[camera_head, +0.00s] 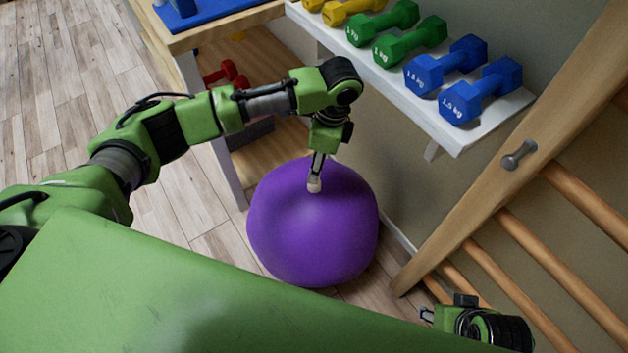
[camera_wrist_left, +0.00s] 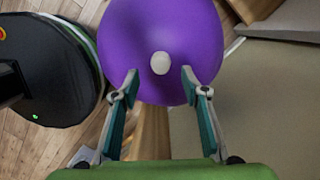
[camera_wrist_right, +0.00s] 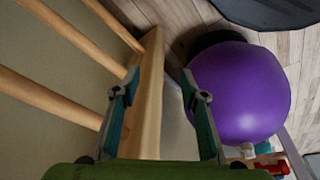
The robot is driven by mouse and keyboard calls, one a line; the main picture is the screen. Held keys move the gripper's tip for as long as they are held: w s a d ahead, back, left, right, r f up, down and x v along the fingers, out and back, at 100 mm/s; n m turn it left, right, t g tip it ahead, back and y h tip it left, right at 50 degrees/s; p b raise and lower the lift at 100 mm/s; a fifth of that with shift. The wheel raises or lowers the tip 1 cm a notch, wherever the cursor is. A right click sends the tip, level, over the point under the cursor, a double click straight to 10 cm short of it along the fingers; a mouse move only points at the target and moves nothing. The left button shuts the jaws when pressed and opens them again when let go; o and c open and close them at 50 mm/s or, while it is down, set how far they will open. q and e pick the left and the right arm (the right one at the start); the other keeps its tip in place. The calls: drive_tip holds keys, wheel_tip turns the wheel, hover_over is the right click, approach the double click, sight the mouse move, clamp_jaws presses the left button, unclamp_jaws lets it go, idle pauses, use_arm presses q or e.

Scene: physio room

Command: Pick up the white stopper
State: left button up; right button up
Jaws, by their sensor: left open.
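The white stopper (camera_head: 314,185) is a small pale round piece on the upper part of the purple exercise ball (camera_head: 312,235). In the left wrist view the stopper (camera_wrist_left: 160,63) shows as a whitish disc on the ball (camera_wrist_left: 125,35), centred between the fingertips. My left gripper (camera_head: 318,165) points down right above the stopper and is open; I cannot tell whether it touches it. In the left wrist view its fingers (camera_wrist_left: 160,75) are spread wide on either side. My right gripper (camera_wrist_right: 161,82) is open and empty, away from the ball, which shows at right there.
A white shelf (camera_head: 456,140) with green and blue dumbbells (camera_head: 447,66) overhangs right of my left arm. Wooden wall bars (camera_head: 500,190) stand at right. A wooden rack (camera_head: 268,160) with red dumbbells (camera_head: 226,75) is behind the ball. The floor at left (camera_head: 45,130) is clear.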

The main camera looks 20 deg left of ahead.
use_arm(q)
drive_tip(key=shift+f, duration=0.55)
drive_tip(key=shift+f+b, duration=0.4)
drive_tip(key=f, duration=0.2)
drive_tip(key=f+b, duration=0.1)
drive_tip(key=shift+a+f, duration=0.2)
drive_tip(key=shift+f, duration=0.15)
drive_tip(key=c, duration=1)
use_arm(e)
drive_tip(key=shift+s+d+r, duration=0.1)
drive_tip(key=shift+s+r, duration=0.4)
drive_tip(key=shift+r, duration=0.3)
